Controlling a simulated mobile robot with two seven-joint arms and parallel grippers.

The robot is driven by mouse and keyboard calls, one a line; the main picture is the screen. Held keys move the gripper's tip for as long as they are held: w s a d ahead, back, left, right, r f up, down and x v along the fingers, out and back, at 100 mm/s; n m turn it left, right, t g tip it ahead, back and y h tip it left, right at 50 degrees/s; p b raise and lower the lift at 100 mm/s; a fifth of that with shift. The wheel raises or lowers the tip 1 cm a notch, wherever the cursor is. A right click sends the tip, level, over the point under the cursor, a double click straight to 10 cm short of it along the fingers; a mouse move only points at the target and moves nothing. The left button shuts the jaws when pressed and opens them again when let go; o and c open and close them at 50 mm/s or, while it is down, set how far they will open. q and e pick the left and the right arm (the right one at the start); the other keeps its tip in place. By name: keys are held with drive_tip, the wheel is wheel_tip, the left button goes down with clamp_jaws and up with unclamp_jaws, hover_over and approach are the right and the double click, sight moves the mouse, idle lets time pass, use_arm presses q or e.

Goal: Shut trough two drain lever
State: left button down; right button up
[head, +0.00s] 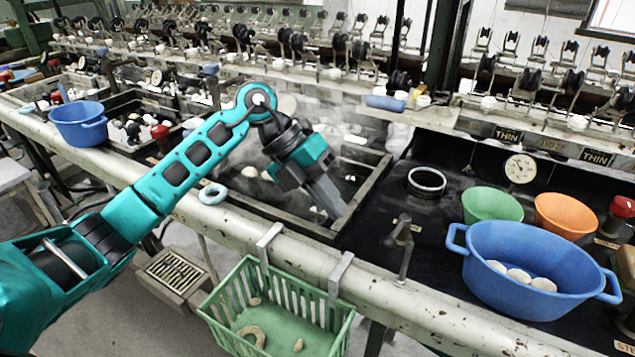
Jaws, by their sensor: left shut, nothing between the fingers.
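My left arm, teal, reaches in from the left over the front pipe rail. My left gripper (329,204) is shut and empty, pointing down inside the front right corner of the steaming middle trough (265,212). A grey metal lever (403,246) stands on the dark deck just right of that trough, its lower end hanging in front of the rail. It looks like a drain lever, but I cannot read its tag. The gripper is left of this lever and apart from it. My right gripper is not in view.
A green basket (283,318) hangs on the rail below the gripper. A blue tub (528,268), green bowl (491,204) and orange bowl (566,214) stand at right. Reels line the back.

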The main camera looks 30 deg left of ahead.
sight(397, 232)
use_arm(q)
drive_tip(key=d+f, duration=0.2)
drive_tip(key=d, duration=0.1)
drive_tip(key=d+f, duration=0.1)
drive_tip(key=d, duration=0.1)
drive_tip(key=shift+w, duration=0.2)
drive_tip(key=shift+d, duration=0.5)
drive_tip(key=shift+d, duration=0.1)
